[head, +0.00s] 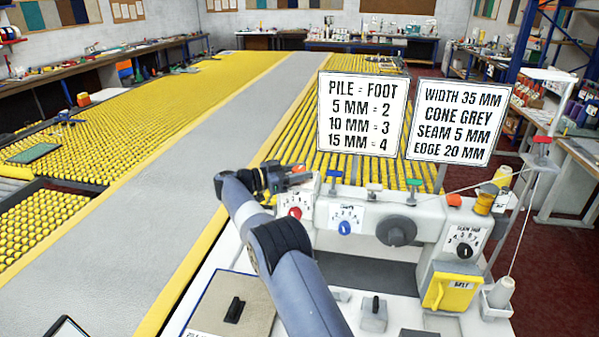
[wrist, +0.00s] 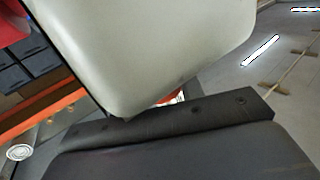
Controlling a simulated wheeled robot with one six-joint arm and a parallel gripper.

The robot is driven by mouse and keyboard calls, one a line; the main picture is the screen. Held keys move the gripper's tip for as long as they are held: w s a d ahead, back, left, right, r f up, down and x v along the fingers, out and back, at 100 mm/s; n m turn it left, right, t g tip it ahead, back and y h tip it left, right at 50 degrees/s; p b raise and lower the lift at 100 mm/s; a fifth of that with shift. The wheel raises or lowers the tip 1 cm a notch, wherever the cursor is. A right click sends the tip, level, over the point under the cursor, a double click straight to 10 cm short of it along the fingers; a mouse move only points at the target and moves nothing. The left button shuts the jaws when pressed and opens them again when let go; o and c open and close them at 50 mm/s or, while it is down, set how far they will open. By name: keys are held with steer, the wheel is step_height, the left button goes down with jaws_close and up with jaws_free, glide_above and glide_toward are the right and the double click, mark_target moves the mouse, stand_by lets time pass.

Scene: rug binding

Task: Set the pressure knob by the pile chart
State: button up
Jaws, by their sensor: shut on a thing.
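The pile chart (head: 361,113) is a white board reading "PILE = FOOT, 5 MM = 2, 10 MM = 3, 15 MM = 4". The white machine head (head: 366,190) carries a red knob (head: 295,212) and a blue knob (head: 345,227) on numbered dial cards; their titles are too small to read. My gripper (head: 297,178) is at the head's upper left end, above the red knob, shut on a small red-topped piece (head: 299,168). In the wrist view a dark finger and the pale machine body hide most of the grip; a red-orange sliver (wrist: 172,98) shows between them.
A second board (head: 459,122) reads "WIDTH 35 MM, CONE GREY, SEAM 5 MM, EDGE 20 MM". Blue (head: 333,175) and green (head: 414,185) tops, a grey wheel (head: 396,231), a black seam dial (head: 465,250) and a yellow box (head: 451,290) stand to the right. The roller table lies behind.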

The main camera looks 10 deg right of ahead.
stand_by(0.4)
steer(key=o, duration=1)
steer(key=shift+s+a+b, duration=0.2)
steer(key=shift+s+a, duration=0.15)
steer(key=shift+a, duration=1.45)
steer(key=shift+s+a+b, duration=0.15)
steer(key=shift+s+a, duration=0.15)
steer(key=shift+a, duration=1.45)
steer(key=shift+s+a+b, duration=0.2)
steer(key=shift+s+a, duration=0.15)
steer(key=shift+a, duration=1.45)
steer(key=shift+d, duration=0.1)
